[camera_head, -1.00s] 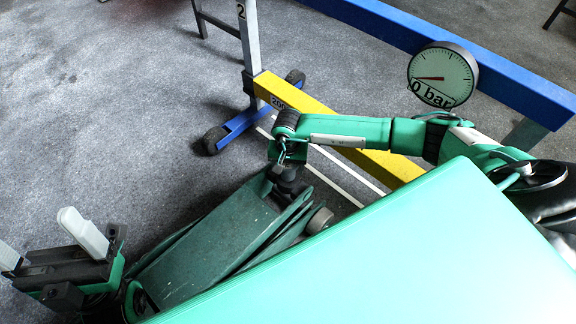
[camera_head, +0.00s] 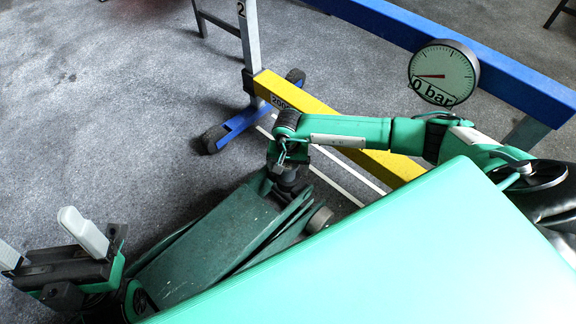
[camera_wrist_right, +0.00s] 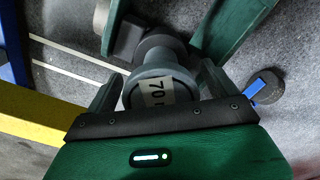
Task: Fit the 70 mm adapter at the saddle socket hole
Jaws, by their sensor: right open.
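The 70 mm adapter (camera_wrist_right: 156,92) is a grey round piece with a "70" label, between the fingers of my right gripper (camera_wrist_right: 158,90) in the right wrist view. That gripper is open, one finger on each side of it. A wider dark round piece (camera_wrist_right: 163,48) shows behind the adapter; whether the adapter sits in the socket hole is hidden. In the head view my right gripper (camera_head: 284,172) points down at the upper end of the green trolley jack (camera_head: 205,235). My left gripper (camera_head: 48,248) is open and empty at the lower left, its pale fingers apart.
A yellow beam (camera_head: 330,120) and a blue frame with wheels (camera_head: 232,128) stand just behind the jack. A pressure gauge (camera_head: 443,72) reads 0 bar. A large green panel (camera_head: 390,250) covers the lower right. Grey floor (camera_head: 110,110) is clear at the upper left.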

